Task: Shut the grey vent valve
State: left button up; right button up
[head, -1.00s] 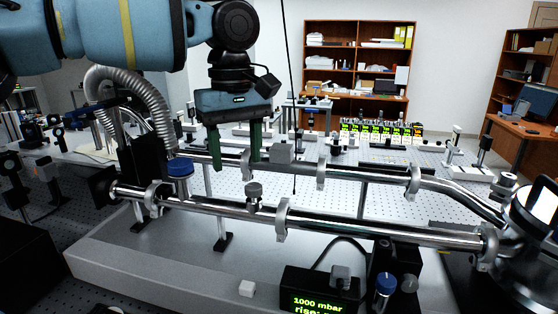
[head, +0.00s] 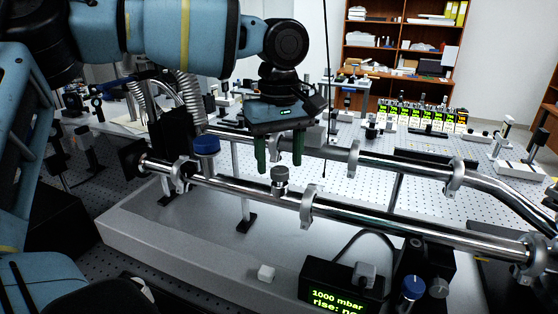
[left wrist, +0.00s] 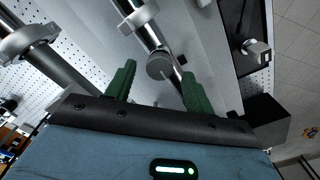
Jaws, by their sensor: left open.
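A small grey knob (head: 280,176), which looks like the grey vent valve, stands upright on the front steel pipe (head: 240,186). My left gripper (head: 279,166) points down with its green fingers open, just above or behind the knob in the head view. In the left wrist view the round grey knob top (left wrist: 159,66) shows between the open fingers, toward their tips. No finger visibly grips it. Whether a finger touches it I cannot tell. My right gripper is not in view.
A blue-capped valve (head: 206,146) stands on the pipe to the left. A pipe clamp (head: 308,205) is close to the right. A second pipe (head: 340,154) runs behind. A black gauge box (head: 340,288) reads 1000 mbar. Another blue knob (head: 413,288) and grey knob (head: 439,288) are at lower right.

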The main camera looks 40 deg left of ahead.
pick_arm(q)
jog(key=shift+f, duration=0.75)
jog(key=c, duration=1)
jog(key=shift+o, duration=0.2)
